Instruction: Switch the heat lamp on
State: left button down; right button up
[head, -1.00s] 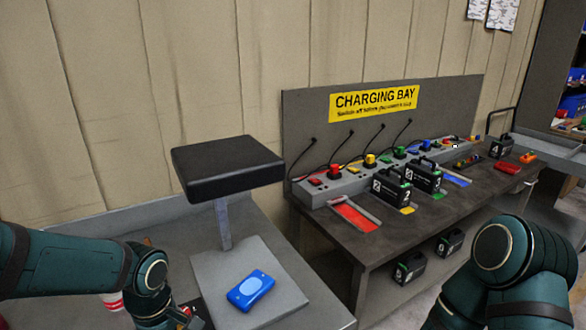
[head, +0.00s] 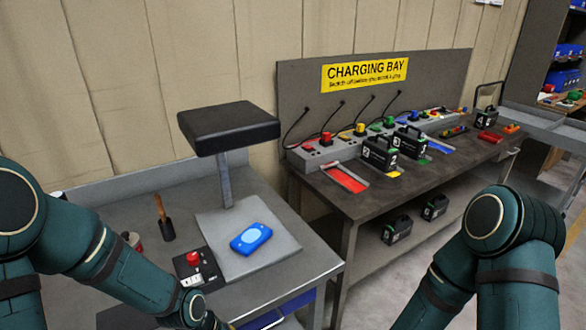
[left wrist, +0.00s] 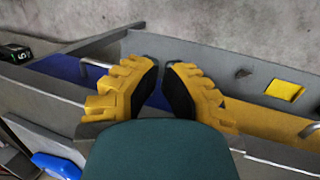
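The heat lamp (head: 228,128) has a flat black head on a grey post above a grey pad (head: 285,247) on the left bench. A blue device (head: 251,238) lies on the pad under it. A black switch box (head: 207,280) with a red knob (head: 193,258) and white markings sits at the pad's left front. Whether the lamp is lit cannot be told. My left arm reaches past the bench front; its gripper (left wrist: 162,68) shows in the left wrist view with yellow fingers slightly apart, empty, over the drawers. My right gripper is out of view.
A wooden-handled tool (head: 165,220) and a red-and-white cup (head: 133,242) stand on the bench. A blue drawer (left wrist: 70,70) and a yellow drawer (left wrist: 270,125) lie below the left gripper. The charging bay table (head: 400,185) with batteries is to the right.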

pick_arm(q)
jog(key=s+d+f+m+t, duration=0.1)
jog(key=s+d+f+m, duration=0.3)
jog(key=f, duration=0.6)
jog(key=shift+s+d, duration=0.2)
